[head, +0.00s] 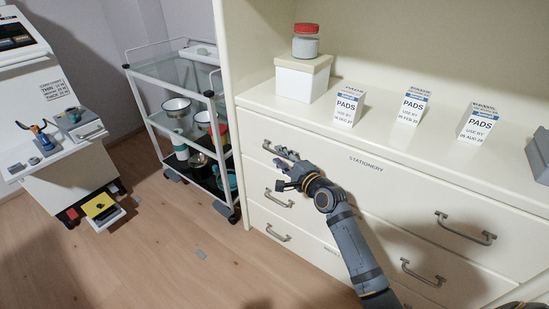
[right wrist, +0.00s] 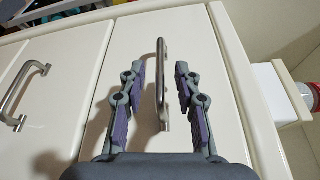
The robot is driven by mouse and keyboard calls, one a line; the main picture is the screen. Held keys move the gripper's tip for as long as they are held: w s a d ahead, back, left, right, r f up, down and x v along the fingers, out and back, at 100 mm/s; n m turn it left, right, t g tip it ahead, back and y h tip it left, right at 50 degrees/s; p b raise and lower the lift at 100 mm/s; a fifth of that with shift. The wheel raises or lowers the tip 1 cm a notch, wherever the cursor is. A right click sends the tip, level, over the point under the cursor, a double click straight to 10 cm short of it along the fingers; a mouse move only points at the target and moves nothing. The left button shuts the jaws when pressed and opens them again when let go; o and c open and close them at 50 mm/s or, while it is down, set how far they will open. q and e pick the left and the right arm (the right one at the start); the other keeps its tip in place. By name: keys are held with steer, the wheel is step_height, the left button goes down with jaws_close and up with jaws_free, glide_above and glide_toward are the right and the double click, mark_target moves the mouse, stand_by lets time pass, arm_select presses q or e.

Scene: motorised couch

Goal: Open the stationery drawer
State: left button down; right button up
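The stationery drawer (head: 400,188) is the wide top drawer of the cream cabinet, shut, with the label STATIONERY on its front. It has a metal handle at its left end (head: 268,147) and another at its right (head: 465,230). My right gripper (head: 283,162) is at the left handle and partly hides it. In the right wrist view, the gripper (right wrist: 158,80) is open, with the handle (right wrist: 162,75) standing between its two fingers. There are gaps on both sides, so no finger appears to touch it. My left gripper is not in view.
Lower drawers with handles (head: 422,272) lie below. PADS boxes (head: 349,106) and a lidded box (head: 300,80) with a jar (head: 305,45) stand on the cabinet top. A glass trolley (head: 165,75) stands close to the cabinet's left side. The floor at front left is mostly clear.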

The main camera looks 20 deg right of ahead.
mark_target(278, 154)
steer(key=shift+b+x, duration=0.35)
steer(key=shift+x, duration=1.35)
jaws_close()
